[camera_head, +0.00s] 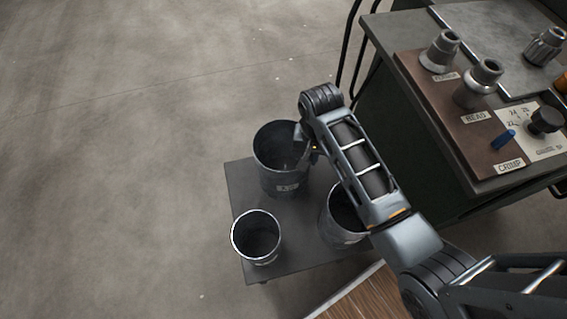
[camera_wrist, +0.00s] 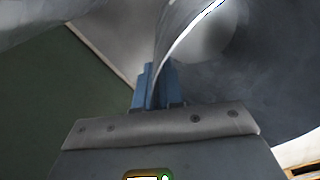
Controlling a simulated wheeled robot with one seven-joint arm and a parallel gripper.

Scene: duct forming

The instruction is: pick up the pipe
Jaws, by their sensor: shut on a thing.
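The pipe (camera_head: 274,178) is a wide, dark grey, open-topped cylinder standing upright at the back of a low dark platform (camera_head: 239,187), with a small pale label low on its side. My gripper reaches its right rim in the head view, where my own arm hides the fingertips. In the wrist view, the blue fingers of my gripper (camera_wrist: 157,87) are shut on the thin wall of the pipe (camera_wrist: 262,85), one finger on each side. The wall's edge shows as a bright curved line. I cannot tell whether the pipe is lifted off the platform.
A smaller open cylinder (camera_head: 256,249) stands at the platform's front left. Another dark cylinder (camera_head: 338,232) stands at the right, partly behind my arm. A workbench (camera_head: 462,148) with metal fittings and labels is at the upper right. Bare floor (camera_head: 120,150) lies to the left.

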